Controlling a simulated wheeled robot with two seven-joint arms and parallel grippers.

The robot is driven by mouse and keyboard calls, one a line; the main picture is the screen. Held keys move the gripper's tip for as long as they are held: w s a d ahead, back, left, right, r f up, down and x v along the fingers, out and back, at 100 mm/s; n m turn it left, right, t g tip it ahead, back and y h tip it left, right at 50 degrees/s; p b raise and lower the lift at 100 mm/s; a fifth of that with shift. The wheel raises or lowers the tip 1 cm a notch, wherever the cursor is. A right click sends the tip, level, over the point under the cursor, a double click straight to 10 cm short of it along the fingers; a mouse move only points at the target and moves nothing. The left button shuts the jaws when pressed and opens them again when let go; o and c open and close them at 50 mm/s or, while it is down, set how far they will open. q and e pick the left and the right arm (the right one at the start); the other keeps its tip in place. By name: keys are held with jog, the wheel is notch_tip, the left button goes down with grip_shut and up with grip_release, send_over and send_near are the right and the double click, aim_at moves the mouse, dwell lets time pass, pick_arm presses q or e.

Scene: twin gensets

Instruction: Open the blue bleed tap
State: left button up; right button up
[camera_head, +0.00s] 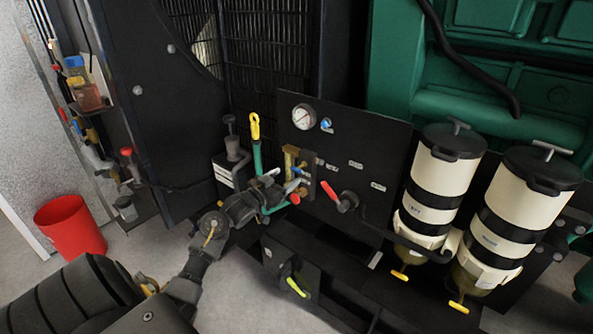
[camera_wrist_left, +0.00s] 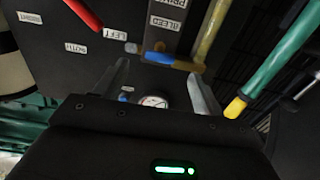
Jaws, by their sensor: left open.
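The blue bleed tap (camera_wrist_left: 159,58) shows in the left wrist view as a short blue lever beside the BLEED label (camera_wrist_left: 164,23). It lies between and beyond the fingertips, near the panel. In the head view only a bit of blue (camera_head: 299,170) shows by the brass fitting, partly hidden by the gripper. My left gripper (camera_head: 283,181) is in front of the panel at these fittings. In the left wrist view its two fingers (camera_wrist_left: 162,84) are apart with nothing between them. I cannot tell whether either finger touches the tap. My right gripper is out of view.
The black panel (camera_head: 349,150) carries a gauge (camera_head: 303,117) and a red lever (camera_head: 340,197). A green pipe with a yellow end (camera_head: 254,126) stands close by my gripper. Two cream filters (camera_head: 439,180) are to the right. A red bin (camera_head: 70,227) stands on the floor at left.

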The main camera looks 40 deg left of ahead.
aim_at(295, 170)
pick_arm(q)
jog(key=w, duration=0.6)
jog(key=shift+w, duration=0.35)
jog(key=c, duration=0.9)
